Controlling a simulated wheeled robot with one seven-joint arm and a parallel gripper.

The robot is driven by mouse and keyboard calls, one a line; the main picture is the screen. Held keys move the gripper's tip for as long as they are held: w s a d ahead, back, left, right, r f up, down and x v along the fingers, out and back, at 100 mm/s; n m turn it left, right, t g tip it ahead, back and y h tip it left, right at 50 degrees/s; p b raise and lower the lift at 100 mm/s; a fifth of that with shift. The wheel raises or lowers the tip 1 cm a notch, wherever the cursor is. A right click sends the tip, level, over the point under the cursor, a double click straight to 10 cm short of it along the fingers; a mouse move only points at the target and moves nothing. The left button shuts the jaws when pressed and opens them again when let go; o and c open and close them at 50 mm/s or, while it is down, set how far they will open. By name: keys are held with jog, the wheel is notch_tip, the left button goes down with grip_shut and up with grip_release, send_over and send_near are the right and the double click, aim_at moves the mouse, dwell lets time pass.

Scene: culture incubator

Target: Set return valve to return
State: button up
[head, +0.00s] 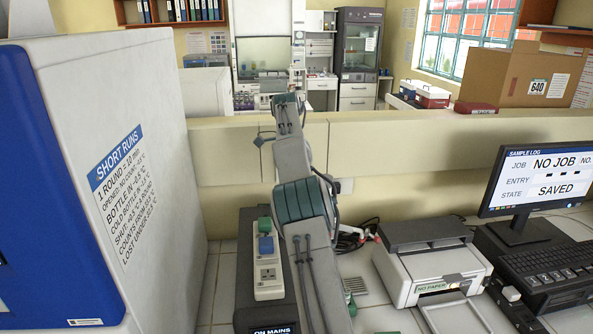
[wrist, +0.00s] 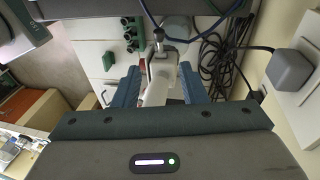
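In the wrist view my gripper (wrist: 160,85) has its two blue fingers wide apart. In the head view my arm reaches up and away over the bench, and my fingers and the valve cannot be made out there.
Dark cables (wrist: 225,65) and a grey box (wrist: 292,70) lie right of my gripper; green fittings (wrist: 130,30) are at upper left. In the head view, a white cabinet (head: 170,150) stands left, a power strip (head: 267,265) beside my arm, a printer (head: 430,262) and monitor (head: 535,185) right.

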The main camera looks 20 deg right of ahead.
jog(key=shift+p+v, duration=0.5)
jog(key=shift+v, duration=0.65)
jog(key=s+a+n+t+h+b, duration=0.2)
jog(key=s+a+n+b, duration=0.3)
jog(key=n, duration=1.2)
jog(key=a+n+t+h+b, duration=0.25)
jog(key=n+b, duration=0.45)
jog(key=n, duration=1)
jog(key=x, duration=1.4)
jog(key=shift+s+f+p, duration=0.15)
jog(key=shift+s+p, duration=0.2)
